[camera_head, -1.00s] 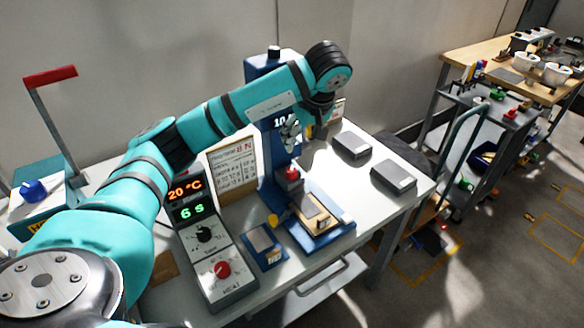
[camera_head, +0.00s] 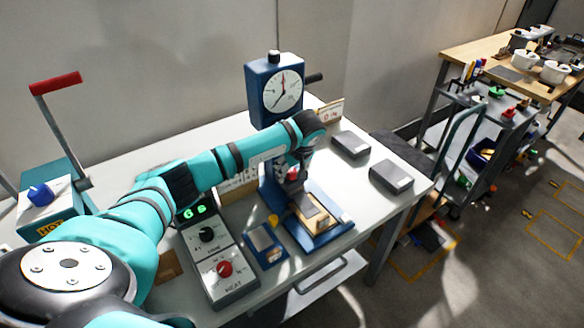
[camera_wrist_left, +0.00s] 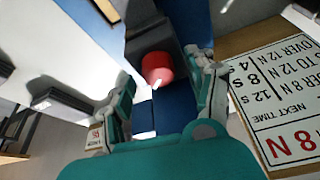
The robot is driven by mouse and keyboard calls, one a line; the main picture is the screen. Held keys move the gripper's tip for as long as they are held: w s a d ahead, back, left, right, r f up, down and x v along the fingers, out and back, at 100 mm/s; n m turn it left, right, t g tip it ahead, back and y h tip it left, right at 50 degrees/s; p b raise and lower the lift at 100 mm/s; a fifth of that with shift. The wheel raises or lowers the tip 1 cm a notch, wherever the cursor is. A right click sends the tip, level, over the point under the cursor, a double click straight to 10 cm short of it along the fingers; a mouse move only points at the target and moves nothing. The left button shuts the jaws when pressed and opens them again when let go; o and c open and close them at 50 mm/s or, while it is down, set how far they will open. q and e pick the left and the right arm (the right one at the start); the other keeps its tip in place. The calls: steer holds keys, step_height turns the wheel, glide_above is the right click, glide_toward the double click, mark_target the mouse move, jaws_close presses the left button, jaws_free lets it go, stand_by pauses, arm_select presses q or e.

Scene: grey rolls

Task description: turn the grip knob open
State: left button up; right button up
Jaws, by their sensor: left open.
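A red knob (camera_head: 293,173) sits on the dark head of the blue gauge stand (camera_head: 262,78); it looks like the grip knob. In the left wrist view the round red knob (camera_wrist_left: 157,68) shows clearly on a dark block between the fingers. My left gripper (camera_head: 297,162) is lowered in front of the stand at the knob's height, mostly hidden by its own arm. In the wrist view its two fingers (camera_wrist_left: 160,80) are spread either side of the knob, with gaps visible, not closed on it. My right gripper is not in view.
A heater box with a red knob (camera_head: 225,268) and a black knob (camera_head: 206,233) stands left of the stand. A printed sign (camera_wrist_left: 285,95) is close beside the gripper. Two grey blocks (camera_head: 391,177) lie to the right. A red-handled lever (camera_head: 55,84) stands at left.

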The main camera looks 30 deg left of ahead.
arm_select(q)
steer(key=shift+c, duration=0.2)
steer(key=c, duration=1.1)
